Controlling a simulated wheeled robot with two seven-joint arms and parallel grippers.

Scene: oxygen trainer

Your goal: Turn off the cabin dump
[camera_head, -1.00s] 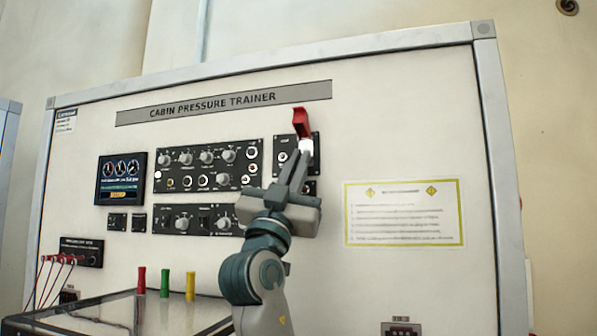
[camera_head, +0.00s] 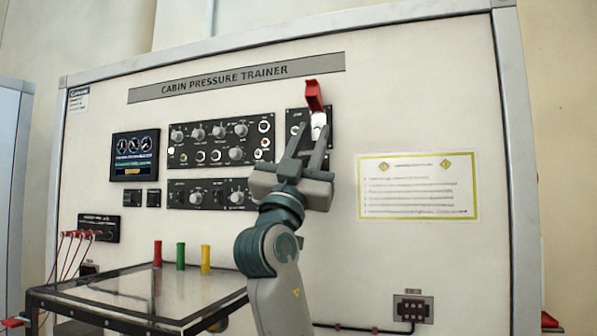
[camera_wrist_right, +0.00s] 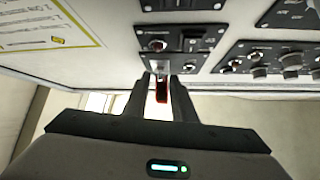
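The dump switch panel (camera_head: 294,118) is a small black plate to the right of the main controls on the trainer board. Its red guard cover (camera_head: 313,95) is flipped up, with a pale switch part (camera_head: 319,121) just below it. My right gripper (camera_head: 306,138) is in front of the panel's lower part, its two fingers apart and empty. In the right wrist view the red cover (camera_wrist_right: 162,90) shows in the gap between the fingers, with the panel (camera_wrist_right: 178,42) beyond. The fingers partly hide the panel; contact cannot be told. My left gripper is out of view.
Black control panels (camera_head: 222,142) with several knobs and a gauge screen (camera_head: 134,155) lie to the left. A yellow-edged notice (camera_head: 419,186) is at right. A glossy table (camera_head: 130,295) stands at lower left, with red, green and yellow pegs (camera_head: 180,256) behind it.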

